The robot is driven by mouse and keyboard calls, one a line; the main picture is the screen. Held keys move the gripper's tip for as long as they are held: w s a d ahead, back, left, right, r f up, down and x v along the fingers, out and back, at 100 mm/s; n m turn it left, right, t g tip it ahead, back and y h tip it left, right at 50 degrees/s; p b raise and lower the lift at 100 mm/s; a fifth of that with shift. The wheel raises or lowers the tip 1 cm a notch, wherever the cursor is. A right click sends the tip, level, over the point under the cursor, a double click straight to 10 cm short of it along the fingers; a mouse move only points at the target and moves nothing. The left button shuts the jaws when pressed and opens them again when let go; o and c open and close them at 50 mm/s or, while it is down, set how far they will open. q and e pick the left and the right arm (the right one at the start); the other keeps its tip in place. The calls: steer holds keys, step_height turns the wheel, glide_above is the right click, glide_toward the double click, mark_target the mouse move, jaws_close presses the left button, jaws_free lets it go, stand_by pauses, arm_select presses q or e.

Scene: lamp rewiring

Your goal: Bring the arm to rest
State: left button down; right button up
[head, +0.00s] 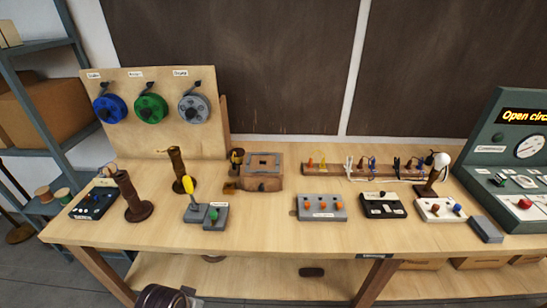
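Neither gripper's fingers show in the head view. A dark ribbed rounded part, which looks like a piece of my arm, shows at the bottom edge left of centre, in front of the workbench (270,222). It is cut off by the frame, so I cannot tell what its gripper is doing. My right arm is not in view. Nothing on the bench top is touched by an arm.
Dark posts (131,196), a yellow-handled tool (190,188), a wooden box (263,172), a grey switch block (321,208) and a green test console (510,150) stand on the bench. A spool board (155,140) rises behind. Shelving (40,110) stands left.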

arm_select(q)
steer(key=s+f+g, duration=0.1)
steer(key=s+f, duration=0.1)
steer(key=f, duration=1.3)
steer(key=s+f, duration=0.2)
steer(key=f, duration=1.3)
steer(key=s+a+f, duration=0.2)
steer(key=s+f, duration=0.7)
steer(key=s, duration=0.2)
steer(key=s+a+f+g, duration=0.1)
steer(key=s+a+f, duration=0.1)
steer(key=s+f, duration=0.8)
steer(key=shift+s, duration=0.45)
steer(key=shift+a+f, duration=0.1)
